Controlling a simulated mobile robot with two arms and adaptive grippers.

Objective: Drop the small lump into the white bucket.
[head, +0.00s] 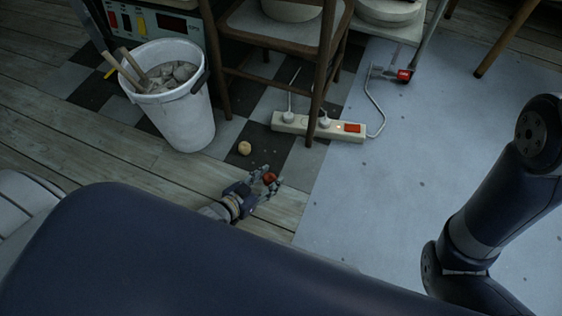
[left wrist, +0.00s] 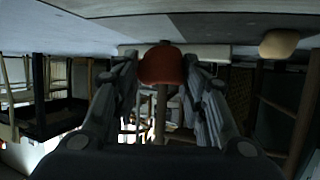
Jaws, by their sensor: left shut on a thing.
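My left gripper (head: 264,183) is low over the plank floor and shut on a small reddish-brown lump (head: 269,178). In the left wrist view the red lump (left wrist: 162,65) sits between the two fingers of the left gripper (left wrist: 162,75). A small tan lump (head: 244,148) lies on a dark floor tile just beyond the gripper, apart from it; it also shows in the left wrist view (left wrist: 279,43). The white bucket (head: 180,117) stands upright to the upper left of the gripper. It holds greyish lumps and tool handles stick out. My right gripper is out of view.
A power strip (head: 318,127) with plugs and a red switch lies right of the tan lump. A wooden chair (head: 268,49) stands behind it. A grey-green box (head: 150,22) is behind the bucket. The pale floor sheet (head: 400,190) on the right is mostly clear.

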